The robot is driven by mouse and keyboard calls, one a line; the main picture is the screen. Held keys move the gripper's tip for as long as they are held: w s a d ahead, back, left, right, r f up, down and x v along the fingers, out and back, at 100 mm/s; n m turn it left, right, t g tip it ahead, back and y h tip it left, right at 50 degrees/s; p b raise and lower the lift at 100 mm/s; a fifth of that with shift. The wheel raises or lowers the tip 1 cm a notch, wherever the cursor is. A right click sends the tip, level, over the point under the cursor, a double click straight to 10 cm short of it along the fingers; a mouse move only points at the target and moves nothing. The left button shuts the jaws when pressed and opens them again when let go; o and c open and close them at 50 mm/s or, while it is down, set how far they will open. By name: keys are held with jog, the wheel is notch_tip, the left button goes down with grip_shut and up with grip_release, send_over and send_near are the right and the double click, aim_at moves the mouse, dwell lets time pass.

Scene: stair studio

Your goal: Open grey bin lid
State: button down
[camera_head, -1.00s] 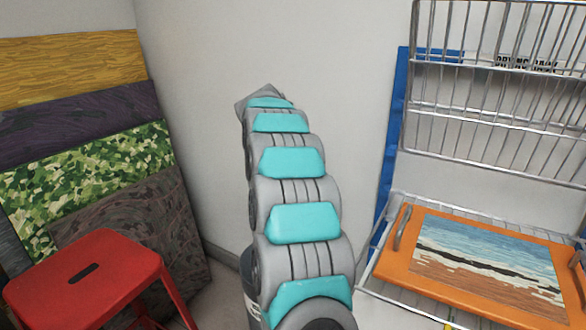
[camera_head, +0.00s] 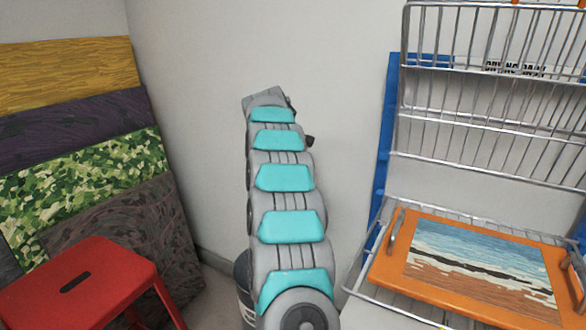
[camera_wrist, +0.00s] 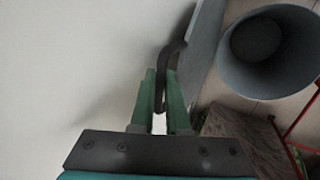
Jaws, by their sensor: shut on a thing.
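The grey bin (camera_wrist: 296,75) shows in the wrist view at upper right, its round mouth uncovered and its inside visible. The grey lid (camera_wrist: 206,45) is off the bin, seen nearly edge-on to the left of the mouth. My gripper (camera_wrist: 162,76) has its two green fingers shut on the lid's dark looped handle (camera_wrist: 178,46). In the head view, part of the bin (camera_head: 243,290) shows low behind my arm. My arm hides the rest of it, and the lid cannot be made out there.
A red stool (camera_head: 85,280) stands at lower left by the leaning patterned boards (camera_head: 90,140). A wire drying rack (camera_head: 480,130) with an orange-framed picture (camera_head: 400,275) is at right. A pale wall (camera_head: 210,120) is close behind my arm.

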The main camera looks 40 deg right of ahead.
jog(key=shift+w+d+f+y, duration=0.1)
jog(key=shift+w+d+y, duration=0.1)
jog(key=shift+d, duration=0.25)
jog(key=shift+w+d+y, duration=0.15)
jog(key=shift+d+y, duration=0.05)
jog(key=shift+d, duration=0.2)
jog(key=shift+w+d, duration=0.1)
jog(key=shift+d, duration=0.25)
dwell(0.5)
jog(key=c, duration=0.9)
grip_release()
